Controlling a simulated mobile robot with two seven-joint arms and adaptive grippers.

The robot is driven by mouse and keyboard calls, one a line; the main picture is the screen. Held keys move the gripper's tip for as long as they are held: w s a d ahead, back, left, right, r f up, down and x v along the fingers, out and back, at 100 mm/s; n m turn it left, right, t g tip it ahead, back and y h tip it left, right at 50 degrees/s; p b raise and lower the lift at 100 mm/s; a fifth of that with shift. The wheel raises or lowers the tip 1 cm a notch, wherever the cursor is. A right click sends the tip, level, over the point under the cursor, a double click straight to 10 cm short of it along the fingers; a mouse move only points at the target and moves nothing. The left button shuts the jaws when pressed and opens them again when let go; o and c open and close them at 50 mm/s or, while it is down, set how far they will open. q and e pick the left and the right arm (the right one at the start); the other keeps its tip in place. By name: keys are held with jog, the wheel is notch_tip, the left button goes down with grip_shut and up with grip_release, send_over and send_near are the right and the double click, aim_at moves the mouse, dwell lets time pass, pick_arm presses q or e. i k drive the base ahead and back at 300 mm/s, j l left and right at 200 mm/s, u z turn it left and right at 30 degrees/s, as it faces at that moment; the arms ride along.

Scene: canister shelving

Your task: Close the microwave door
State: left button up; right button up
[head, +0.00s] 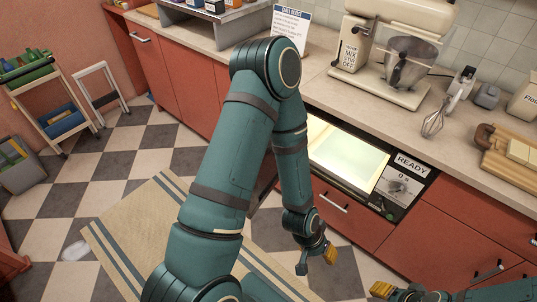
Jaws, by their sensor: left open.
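The microwave (400,188) is built in below the counter, with its lit interior showing and a panel reading READY on its right. A dark panel (263,188) at the left of the opening appears to be its open door, mostly hidden behind my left arm. My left gripper (317,262) is open and empty, pointing down in front of the drawer below the microwave. Its yellow fingertips are apart. It appears clear of the door. My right gripper (382,290) shows at the bottom edge, partly cut off; its opening is unclear.
Red drawers (345,213) lie below the microwave. A striped mat (130,225) covers the floor. A cart (50,105) and step stool (100,90) stand left.

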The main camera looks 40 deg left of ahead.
aim_at(267, 177)
jog(key=j+z, duration=0.15)
jog(key=j, duration=0.5)
jog(key=k+j+z, duration=0.15)
jog(key=j, duration=0.5)
jog(key=j+z, duration=0.15)
jog(key=j, duration=1)
jog(key=k+j+z, duration=0.1)
jog(key=j, duration=0.35)
jog(key=k+j+z, duration=0.1)
jog(key=j, duration=0.4)
jog(key=k+j+z, duration=0.15)
jog(key=j+z, duration=0.15)
jog(key=k+j+z, duration=0.15)
jog(key=z, duration=0.15)
jog(key=j, duration=0.1)
